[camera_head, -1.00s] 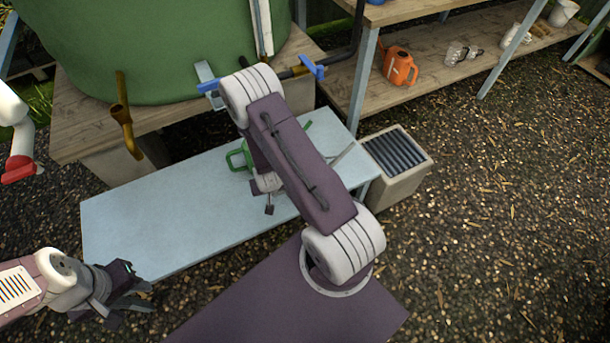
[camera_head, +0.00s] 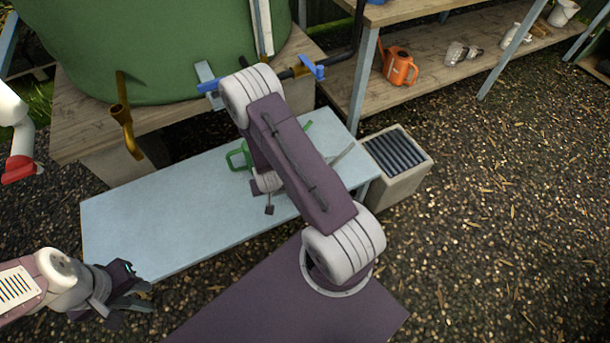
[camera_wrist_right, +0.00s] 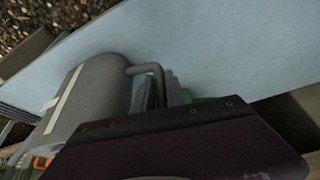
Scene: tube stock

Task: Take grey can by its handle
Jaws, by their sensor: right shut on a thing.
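In the right wrist view, the grey can (camera_wrist_right: 98,98) lies left of centre, with a pale stripe on its side. Its bent grey handle (camera_wrist_right: 150,68) runs down toward my right gripper (camera_wrist_right: 165,97), which is shut on it; the fingertips are mostly hidden by the dark gripper body. In the head view my right arm covers most of the can, and a grey spout (camera_head: 343,153) sticks out to the right of the arm. My left gripper (camera_head: 138,293) is at the lower left, off the bench and away from the can; its finger gap is unclear.
A pale blue bench (camera_head: 150,215) has free room on its left. A green can (camera_head: 238,157) is partly behind my arm. A grooved box (camera_head: 400,170) stands at the bench's right end. A green tank (camera_head: 150,50) with a brass tap (camera_head: 124,118) stands behind. An orange watering can (camera_head: 399,67) is on the shelf.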

